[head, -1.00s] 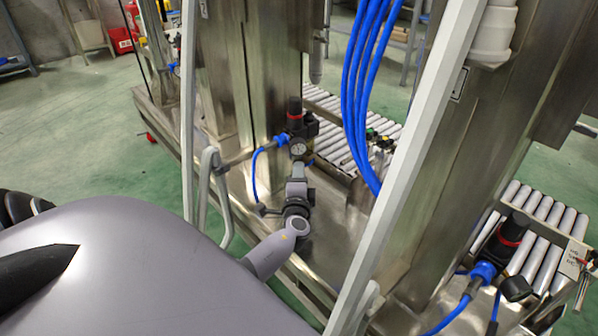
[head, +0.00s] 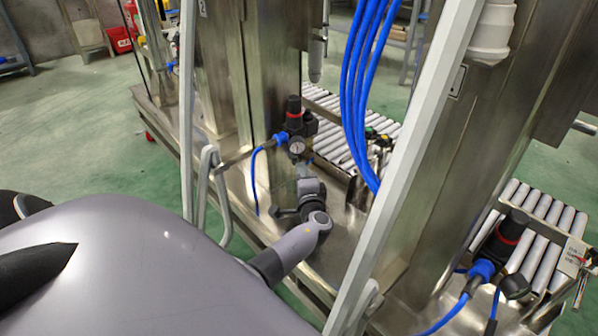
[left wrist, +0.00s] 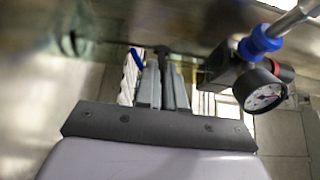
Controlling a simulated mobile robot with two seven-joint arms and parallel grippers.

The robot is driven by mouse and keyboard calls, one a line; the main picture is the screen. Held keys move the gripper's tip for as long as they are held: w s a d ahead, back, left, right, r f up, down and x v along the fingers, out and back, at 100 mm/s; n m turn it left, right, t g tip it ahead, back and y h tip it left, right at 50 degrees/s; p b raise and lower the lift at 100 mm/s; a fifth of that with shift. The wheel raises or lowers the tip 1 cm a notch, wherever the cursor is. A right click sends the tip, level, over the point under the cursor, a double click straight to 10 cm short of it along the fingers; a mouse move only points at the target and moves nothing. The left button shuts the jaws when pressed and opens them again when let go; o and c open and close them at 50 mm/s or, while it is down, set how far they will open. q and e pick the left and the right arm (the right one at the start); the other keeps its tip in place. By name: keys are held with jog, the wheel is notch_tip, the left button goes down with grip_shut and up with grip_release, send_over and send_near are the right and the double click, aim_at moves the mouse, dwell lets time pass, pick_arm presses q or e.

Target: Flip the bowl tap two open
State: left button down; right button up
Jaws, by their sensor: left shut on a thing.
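My left gripper (head: 304,170) is in the head view, just below a round pressure gauge on the steel column. In the left wrist view its two grey fingers (left wrist: 163,88) are close together, shut on a thin dark piece (left wrist: 163,56) that looks like the tap's lever. The fingers hide most of this piece, and the tap body cannot be made out clearly. My right gripper is not in view.
The gauge (head: 297,146) hangs under a black regulator with a red band (head: 293,106), close to my left gripper. A blue hose (head: 256,170) curves beside it. White frame bars (head: 415,150) and blue cables (head: 358,80) stand right of my arm. Roller conveyors (head: 335,125) lie behind.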

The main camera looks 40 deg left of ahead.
pick_arm(q)
jog(key=shift+w+d+n+g+y, duration=0.1)
jog(key=shift+w+n+g+y, duration=0.15)
jog(key=shift+n+g+y, duration=0.35)
jog(key=shift+w+d+n+g+y, duration=0.1)
jog(key=shift+w+n+g+y, duration=0.25)
jog(key=shift+g, duration=0.45)
jog(key=shift+s, duration=0.1)
jog(key=c, duration=1.2)
grip_release()
jog(key=shift+c, duration=0.2)
